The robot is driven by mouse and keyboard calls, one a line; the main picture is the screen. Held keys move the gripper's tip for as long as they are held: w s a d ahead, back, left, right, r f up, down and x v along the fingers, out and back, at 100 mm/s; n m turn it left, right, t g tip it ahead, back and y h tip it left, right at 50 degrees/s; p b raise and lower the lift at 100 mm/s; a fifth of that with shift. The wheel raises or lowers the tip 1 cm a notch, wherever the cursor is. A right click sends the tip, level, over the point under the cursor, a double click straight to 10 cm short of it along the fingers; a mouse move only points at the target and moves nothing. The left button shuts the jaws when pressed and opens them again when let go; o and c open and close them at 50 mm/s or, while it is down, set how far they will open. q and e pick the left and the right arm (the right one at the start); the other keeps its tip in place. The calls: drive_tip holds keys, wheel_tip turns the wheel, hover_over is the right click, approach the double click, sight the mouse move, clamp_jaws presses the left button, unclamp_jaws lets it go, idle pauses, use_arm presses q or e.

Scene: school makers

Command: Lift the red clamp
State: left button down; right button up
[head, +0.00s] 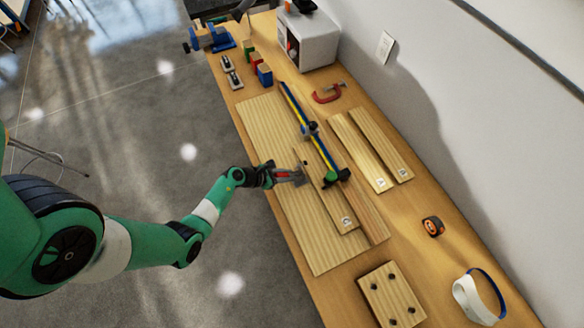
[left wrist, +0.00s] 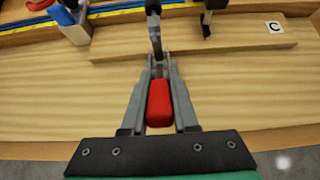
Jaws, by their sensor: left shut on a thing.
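My left gripper (head: 290,175) is over the large wooden board (head: 315,240), beside a narrower plank. Its grey fingers (left wrist: 160,95) are shut on the red block-shaped handle (left wrist: 160,103) of a tool that looks like a clamp. A dark metal part (left wrist: 155,35) of this tool reaches forward past the fingertips. I cannot tell whether it touches the wood. A separate red C-shaped clamp (head: 328,93) lies on the bench further back, near the white box, apart from my gripper. My right gripper is not in view.
A blue-and-yellow bar clamp (head: 310,125) lies along the planks close to my gripper. The white box (head: 318,38) stands at the back.

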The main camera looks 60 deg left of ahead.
use_arm(q)
drive_tip(key=c, duration=0.7)
unclamp_jaws()
drive_tip(key=shift+s+r, duration=0.15)
drive_tip(key=shift+r, duration=0.1)
drive_tip(key=p+v, duration=0.3)
drive_tip(key=v, duration=0.8)
drive_tip(key=shift+s+p, duration=0.1)
drive_tip(key=shift+p, duration=0.3)
